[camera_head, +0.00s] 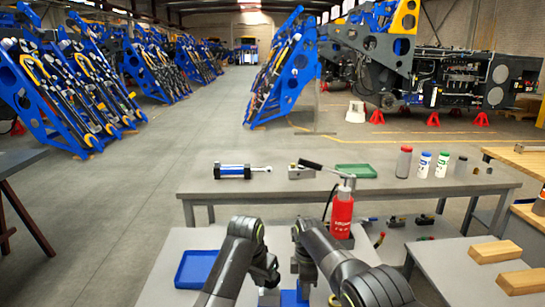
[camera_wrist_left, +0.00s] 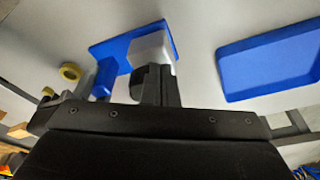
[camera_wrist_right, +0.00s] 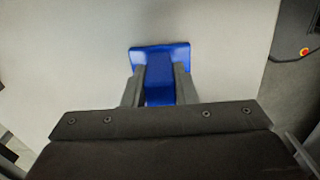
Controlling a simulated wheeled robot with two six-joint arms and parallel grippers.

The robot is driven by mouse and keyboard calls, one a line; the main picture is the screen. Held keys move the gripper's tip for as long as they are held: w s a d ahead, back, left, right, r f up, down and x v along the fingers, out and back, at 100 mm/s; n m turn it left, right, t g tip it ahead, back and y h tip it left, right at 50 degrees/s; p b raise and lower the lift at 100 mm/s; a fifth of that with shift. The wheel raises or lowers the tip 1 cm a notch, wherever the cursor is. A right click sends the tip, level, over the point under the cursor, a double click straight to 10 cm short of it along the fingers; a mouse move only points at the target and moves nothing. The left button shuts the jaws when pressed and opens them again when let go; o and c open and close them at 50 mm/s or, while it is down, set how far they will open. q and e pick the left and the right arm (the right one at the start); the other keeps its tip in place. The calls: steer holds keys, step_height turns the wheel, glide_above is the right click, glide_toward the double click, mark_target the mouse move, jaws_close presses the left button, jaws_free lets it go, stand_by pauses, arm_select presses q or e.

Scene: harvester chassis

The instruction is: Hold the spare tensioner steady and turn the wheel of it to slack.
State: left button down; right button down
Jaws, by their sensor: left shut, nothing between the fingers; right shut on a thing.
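The spare tensioner is a blue piece (camera_head: 294,298) low on the near table, partly hidden by my arms in the head view. In the right wrist view its blue body (camera_wrist_right: 159,82) stands between the fingers of my right gripper (camera_wrist_right: 160,85), which is shut on it. My left gripper (camera_head: 268,282) is shut and empty beside it. In the left wrist view the left fingers (camera_wrist_left: 158,85) are in front of a pale grey block and the blue base (camera_wrist_left: 112,42). I cannot make out the wheel clearly.
A blue tray (camera_head: 199,269) lies to the left on the near table. A red bottle (camera_head: 341,215) stands just beyond my right arm. The back bench (camera_head: 230,188) carries a blue cylinder, a green tray (camera_head: 356,171) and several small bottles. Wooden blocks (camera_head: 496,251) lie at right.

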arm_select(q)
steer(key=shift+s+d, duration=0.2)
steer(key=shift+d, duration=0.1)
steer(key=shift+s+d, duration=0.15)
steer(key=shift+d, duration=0.2)
steer(key=shift+s+d, duration=0.1)
steer(key=shift+d, duration=0.15)
stand_by(0.3)
steer(key=shift+s, duration=0.1)
steer(key=w+v, duration=0.1)
steer(key=v, duration=0.4)
steer(key=shift+s+r, duration=0.25)
steer(key=shift+r, duration=0.3)
steer(key=shift+d, duration=0.1)
